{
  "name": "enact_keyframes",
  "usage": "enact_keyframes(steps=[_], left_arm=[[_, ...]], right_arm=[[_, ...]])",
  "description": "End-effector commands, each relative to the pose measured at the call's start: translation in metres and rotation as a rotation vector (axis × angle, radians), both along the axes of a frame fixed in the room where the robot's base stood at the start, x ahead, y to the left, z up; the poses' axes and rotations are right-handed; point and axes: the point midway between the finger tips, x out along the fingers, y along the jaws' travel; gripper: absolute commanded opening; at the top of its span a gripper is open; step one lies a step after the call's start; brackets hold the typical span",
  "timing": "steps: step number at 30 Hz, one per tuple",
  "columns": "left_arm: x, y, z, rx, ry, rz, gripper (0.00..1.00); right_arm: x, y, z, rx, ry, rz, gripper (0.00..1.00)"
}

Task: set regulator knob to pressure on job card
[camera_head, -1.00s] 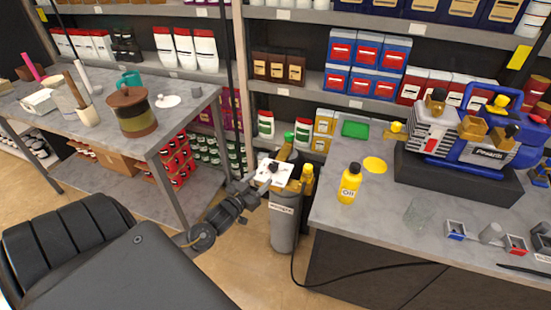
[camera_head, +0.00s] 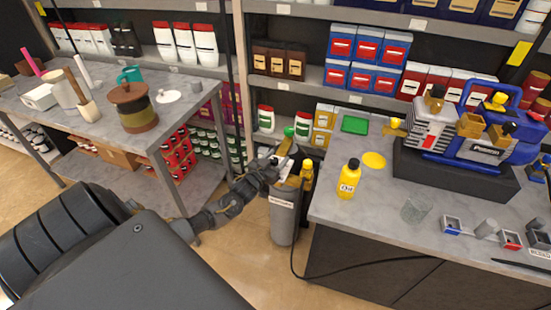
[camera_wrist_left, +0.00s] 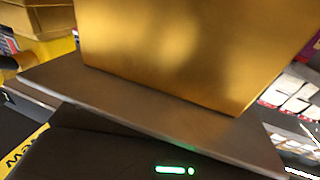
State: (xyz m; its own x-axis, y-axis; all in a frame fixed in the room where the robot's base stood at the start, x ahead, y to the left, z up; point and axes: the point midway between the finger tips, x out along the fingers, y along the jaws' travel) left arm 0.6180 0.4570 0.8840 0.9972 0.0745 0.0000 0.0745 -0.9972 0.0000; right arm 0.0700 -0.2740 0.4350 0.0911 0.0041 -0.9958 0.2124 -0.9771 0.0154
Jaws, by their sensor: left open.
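My left gripper (camera_head: 285,168) is open at the top of a grey cylinder (camera_head: 284,215) with a white label, between the two tables. A green knob (camera_head: 288,132) and yellow brass parts (camera_head: 306,171) show just beyond and beside the gripper. I cannot tell whether the fingers touch them. In the left wrist view a large brass-coloured block (camera_wrist_left: 190,50) fills the upper middle, very close to the camera. The pressure reading cannot be made out. My right gripper is not in view.
The left table (camera_head: 75,128) holds a brown-lidded pot (camera_head: 133,108). Stocked shelves stand behind.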

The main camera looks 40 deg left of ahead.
Motion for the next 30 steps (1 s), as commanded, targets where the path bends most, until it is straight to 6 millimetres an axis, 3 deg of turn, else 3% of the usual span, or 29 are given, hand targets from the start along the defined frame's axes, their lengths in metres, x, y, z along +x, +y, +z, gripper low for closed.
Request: enact_keyframes(steps=[3, 13, 17, 24, 30], left_arm=[[0.000, 0.000, 0.000, 0.000, 0.000, 0.000, 0.51], [-0.001, 0.000, 0.000, 0.000, 0.000, 0.001, 0.07], [0.000, 0.001, -0.002, 0.002, -0.001, -0.026, 0.07], [0.000, -0.002, -0.003, 0.005, -0.003, -0.220, 0.07], [-0.001, -0.004, 0.000, 0.000, 0.000, -0.265, 0.07]], right_arm=[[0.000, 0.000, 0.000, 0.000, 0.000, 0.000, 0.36], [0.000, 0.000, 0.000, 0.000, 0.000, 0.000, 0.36], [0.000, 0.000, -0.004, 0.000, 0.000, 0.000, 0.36], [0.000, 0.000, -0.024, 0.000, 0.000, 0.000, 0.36], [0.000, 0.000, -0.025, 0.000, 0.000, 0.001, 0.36]])
